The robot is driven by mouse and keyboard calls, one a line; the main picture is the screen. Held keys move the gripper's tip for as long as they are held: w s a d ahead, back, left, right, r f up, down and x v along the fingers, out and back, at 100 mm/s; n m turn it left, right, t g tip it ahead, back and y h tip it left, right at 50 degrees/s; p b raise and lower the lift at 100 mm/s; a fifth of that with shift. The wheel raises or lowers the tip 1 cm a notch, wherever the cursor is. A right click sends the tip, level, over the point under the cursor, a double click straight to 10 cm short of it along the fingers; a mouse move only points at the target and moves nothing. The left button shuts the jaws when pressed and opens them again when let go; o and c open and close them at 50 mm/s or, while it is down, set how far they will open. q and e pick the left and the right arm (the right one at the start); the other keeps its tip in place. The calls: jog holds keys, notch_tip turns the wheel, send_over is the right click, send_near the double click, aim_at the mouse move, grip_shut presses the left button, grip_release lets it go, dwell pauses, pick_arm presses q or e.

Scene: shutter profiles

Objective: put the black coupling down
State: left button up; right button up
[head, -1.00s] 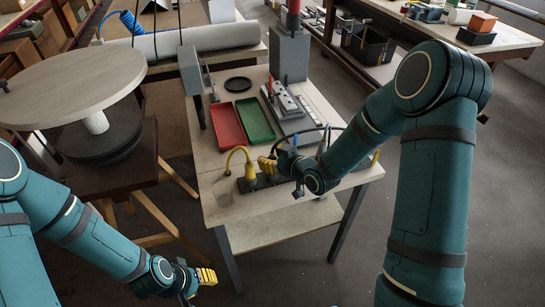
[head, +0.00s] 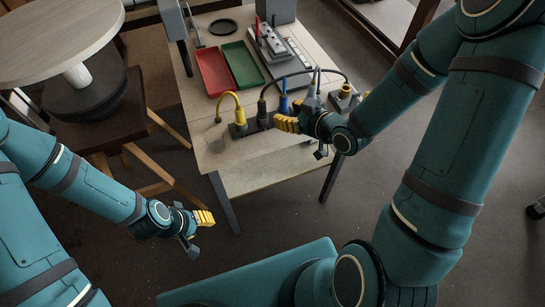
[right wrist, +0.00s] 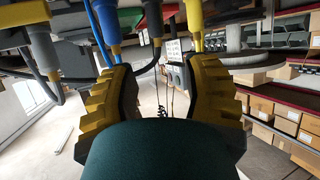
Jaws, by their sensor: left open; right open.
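The black coupling (head: 262,110) stands upright in the dark block at the table's front edge, between a yellow coupling (head: 239,115) and a blue one (head: 284,104). A black cable arcs from it to the right. My right gripper (head: 277,122) is open and empty in front of the row, its yellow fingers pointing left. In the right wrist view, the black coupling (right wrist: 154,25) shows beyond and between the open fingertips, apart from them, with the blue and yellow ones at either side. My left gripper (head: 205,219) is open and empty, low, left of the table.
A red tray (head: 213,74), a green tray (head: 242,66) and a grey device (head: 277,48) lie behind the couplings. Another black and yellow connector (head: 345,94) stands at the right. A round wooden table (head: 50,30) is at the left.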

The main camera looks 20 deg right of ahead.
jog(key=s+a+f+m+g, duration=0.3)
jog(key=s+a+f+g, duration=0.2)
jog(key=s+f, duration=0.2)
jog(key=s+a+f+m+g+h, duration=0.1)
jog(key=s+a+f+m+g, duration=0.2)
jog(key=f, duration=0.8)
jog(key=s+a+g, duration=0.2)
jog(key=s+a, duration=0.1)
jog(key=s, duration=0.1)
jog(key=shift+s+a+f+g, duration=0.15)
jog(key=shift+a+f+g, duration=0.15)
jog(key=shift+f, duration=0.1)
jog(key=shift+d, duration=0.2)
